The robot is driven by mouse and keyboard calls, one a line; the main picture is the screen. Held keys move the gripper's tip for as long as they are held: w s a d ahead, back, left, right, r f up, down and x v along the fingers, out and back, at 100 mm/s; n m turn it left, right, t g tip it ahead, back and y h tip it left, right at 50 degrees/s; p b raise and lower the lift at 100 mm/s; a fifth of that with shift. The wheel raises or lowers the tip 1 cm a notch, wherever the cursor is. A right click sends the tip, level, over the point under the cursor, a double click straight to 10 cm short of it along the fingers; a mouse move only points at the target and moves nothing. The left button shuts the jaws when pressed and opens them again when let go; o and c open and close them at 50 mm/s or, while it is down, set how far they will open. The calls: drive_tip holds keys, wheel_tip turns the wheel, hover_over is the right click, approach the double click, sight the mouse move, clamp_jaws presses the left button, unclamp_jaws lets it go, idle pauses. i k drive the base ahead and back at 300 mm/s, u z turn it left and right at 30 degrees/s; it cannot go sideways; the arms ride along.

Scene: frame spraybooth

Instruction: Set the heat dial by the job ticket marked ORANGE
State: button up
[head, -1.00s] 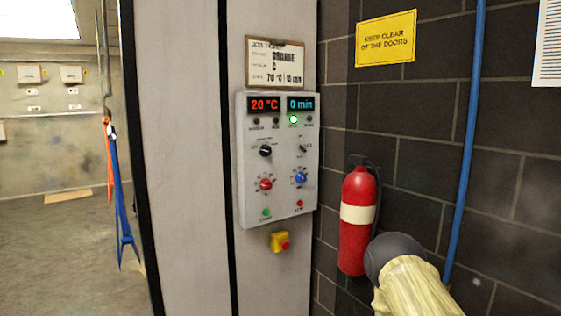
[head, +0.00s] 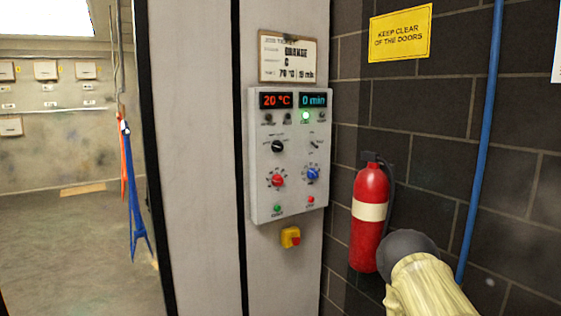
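The control panel (head: 262,195) is a pale box on the booth's front post. Its red display (head: 276,100) reads 20 °C and its cyan display (head: 313,100) reads 0 min. A red dial (head: 277,181) sits at lower left, and a blue dial (head: 312,174) to its right. A black knob (head: 278,146) is above the red dial. The dial markings are too small to read. The job ticket (head: 288,57) above reads ORANGE, C, 70 °C and what looks like 15 min. My arm shows at lower right, but my gripper is not in view.
A red fire extinguisher (head: 368,235) hangs on the dark block wall, right of the panel and close to my arm. A yellow box with a red button (head: 290,237) is below the panel. A blue pipe (head: 481,150) runs down the wall. Open floor (head: 80,250) shows at left.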

sight(277, 180)
drive_tip(key=u, duration=0.3)
drive_tip(key=i, duration=1.15)
drive_tip(key=u, duration=0.1)
